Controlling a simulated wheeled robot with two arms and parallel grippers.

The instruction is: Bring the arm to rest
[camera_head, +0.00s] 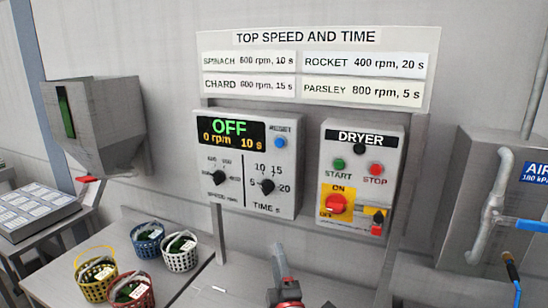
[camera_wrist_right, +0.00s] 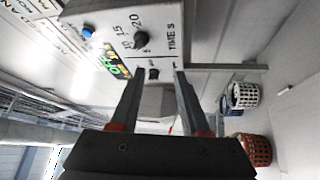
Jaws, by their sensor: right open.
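My right gripper (camera_head: 281,262) is at the bottom middle of the head view, in front of and below the speed and time panel (camera_head: 205,190). It also shows in the right wrist view (camera_wrist_right: 160,75), with its two fingers apart and nothing between them. The fingers point toward the panel's lower part and appear clear of it. The panel's display (camera_head: 229,133) reads OFF, 0 rpm, 10 s. My left gripper is not in view.
The dryer panel (camera_head: 360,160) stands to the right, with a red switch (camera_head: 338,204). Several baskets of greens, including a yellow one (camera_head: 95,285), sit on the bench at left. A grey hopper (camera_head: 105,120) is at left; pipes and a blue-handled valve (camera_head: 520,224) are at right.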

